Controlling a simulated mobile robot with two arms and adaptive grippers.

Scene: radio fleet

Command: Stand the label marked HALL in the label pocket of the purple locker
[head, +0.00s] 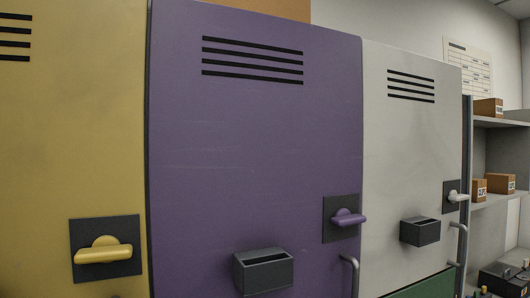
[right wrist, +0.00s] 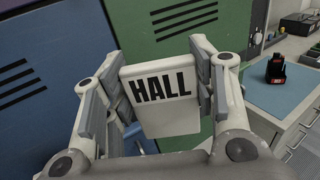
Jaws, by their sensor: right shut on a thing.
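The purple locker (head: 255,140) fills the middle of the head view, its door facing me. Its label pocket (head: 263,272) is a dark grey box with an open slot on top, low on the door, and looks empty. My right gripper (right wrist: 157,66) is shut on the HALL label (right wrist: 165,112), a white plate with black letters, gripped by its two side edges. The letters face the wrist camera and read nearly level. The right gripper and label do not show in the head view. My left gripper is in neither view.
A yellow locker (head: 70,150) stands left of the purple one, and a pale grey locker (head: 415,150) with its own pocket (head: 420,231) stands right. A purple latch knob (head: 346,217) juts out. The wrist view shows blue and green lockers and a blue-topped drawer unit (right wrist: 265,98).

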